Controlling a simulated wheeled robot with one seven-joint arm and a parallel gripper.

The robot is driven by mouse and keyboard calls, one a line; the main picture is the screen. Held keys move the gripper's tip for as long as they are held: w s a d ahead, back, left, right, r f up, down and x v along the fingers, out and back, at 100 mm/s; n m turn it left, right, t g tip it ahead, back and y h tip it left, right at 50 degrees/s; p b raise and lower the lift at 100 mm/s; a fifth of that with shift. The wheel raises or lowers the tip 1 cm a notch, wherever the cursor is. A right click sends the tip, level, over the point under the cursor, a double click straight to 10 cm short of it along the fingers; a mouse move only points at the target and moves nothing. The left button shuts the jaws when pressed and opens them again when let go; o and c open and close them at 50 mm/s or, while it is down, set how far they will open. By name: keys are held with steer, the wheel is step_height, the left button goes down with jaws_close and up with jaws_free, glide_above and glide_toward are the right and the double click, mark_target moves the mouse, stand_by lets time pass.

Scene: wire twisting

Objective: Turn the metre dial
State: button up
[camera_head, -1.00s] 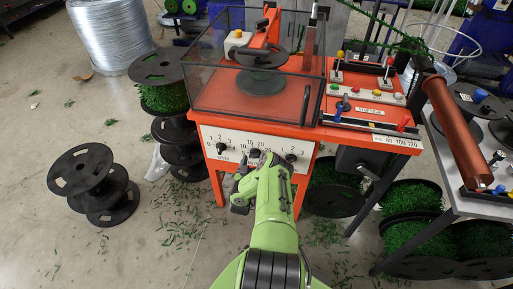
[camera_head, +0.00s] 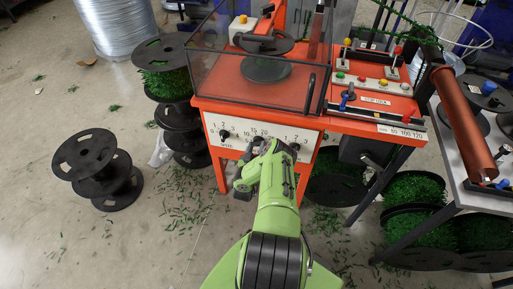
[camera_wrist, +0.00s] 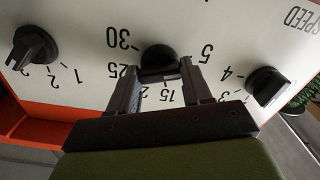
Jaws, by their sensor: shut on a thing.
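The middle dial (camera_wrist: 158,58), a black knob with numbers up to 30 around it, is on the white panel (camera_wrist: 232,40), upside down in the wrist view. My gripper (camera_wrist: 158,67) has one finger on each side of this knob and is shut on it. In the head view my gripper (camera_head: 258,145) is at the middle of the panel and hides the knob. Whether this is the metre dial cannot be read. Another black dial (camera_wrist: 30,48) is left in the wrist view, and the one by the SPEED label (camera_wrist: 267,87) is right.
The orange machine (camera_head: 200,105) carries a clear-walled box (camera_head: 225,75) above the panel and a control board (camera_head: 372,84) at right. A black spool (camera_head: 97,170) stands on the floor at left. Green clippings litter the floor. A grey table (camera_head: 448,165) stands at right.

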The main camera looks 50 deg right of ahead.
steer(key=m+p, duration=0.1)
steer(key=m, duration=0.3)
steer(key=shift+m+p, duration=0.5)
steer(key=shift+m, duration=1.7)
steer(key=o, duration=1.1)
steer(key=shift+c, duration=0.2)
